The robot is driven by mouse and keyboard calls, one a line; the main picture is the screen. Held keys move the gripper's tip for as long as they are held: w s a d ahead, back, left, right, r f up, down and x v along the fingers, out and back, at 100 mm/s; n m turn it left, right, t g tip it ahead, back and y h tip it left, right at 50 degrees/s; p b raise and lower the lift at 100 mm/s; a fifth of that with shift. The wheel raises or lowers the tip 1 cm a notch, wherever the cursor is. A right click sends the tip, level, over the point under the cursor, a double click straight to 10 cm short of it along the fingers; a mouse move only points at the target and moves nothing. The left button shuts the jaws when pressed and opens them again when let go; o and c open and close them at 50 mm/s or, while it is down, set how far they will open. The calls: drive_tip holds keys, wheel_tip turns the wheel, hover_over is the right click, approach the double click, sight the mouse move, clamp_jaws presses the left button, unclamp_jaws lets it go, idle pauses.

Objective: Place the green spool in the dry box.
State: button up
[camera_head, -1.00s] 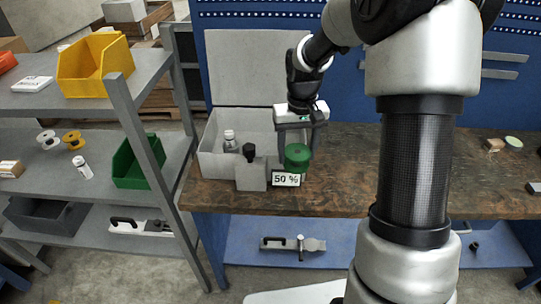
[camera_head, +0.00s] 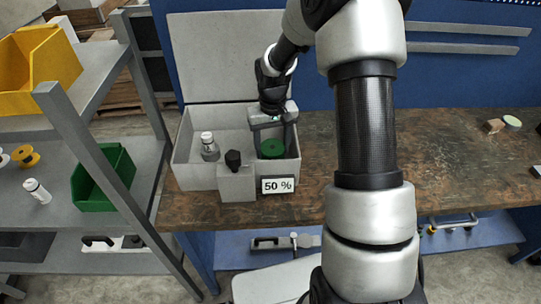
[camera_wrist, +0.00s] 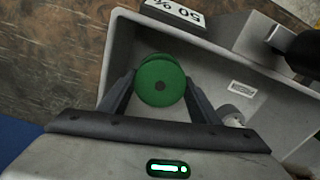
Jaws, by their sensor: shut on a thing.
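The green spool (camera_head: 272,149) is held between the two fingers of my gripper (camera_head: 272,147). The spool is inside the box's outline at the right end, near the front wall. I cannot tell whether it touches the floor of the box.
A bottle with a white cap (camera_head: 209,147) stands in the box's left part. A grey block with a black knob (camera_head: 236,180) is on the box's front, beside a "50 %" sign (camera_head: 277,185). A shelf with a green bin (camera_head: 103,180) stands left.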

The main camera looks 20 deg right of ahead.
drive_tip(key=shift+f, duration=2.1)
drive_tip(key=shift+f, duration=0.1)
drive_tip(key=shift+f, duration=0.2)
drive_tip(key=o, duration=0.8)
drive_tip(key=shift+r, duration=0.1)
